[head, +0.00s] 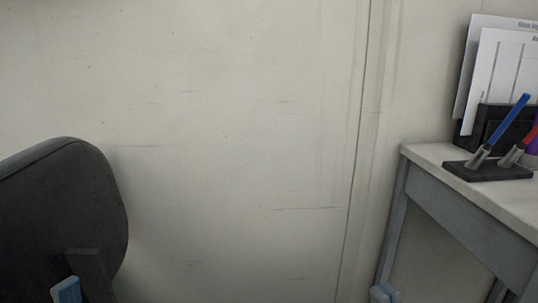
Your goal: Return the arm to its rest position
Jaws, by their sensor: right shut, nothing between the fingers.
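My left gripper cannot be made out in the head view.
A dark rounded chair back (65,205) stands at the left. A grey table (425,160) at the right bears a black pen holder (490,172) with a blue pen (507,122), and papers (495,75) in a dark stand. The pale wall (230,120) between is bare.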

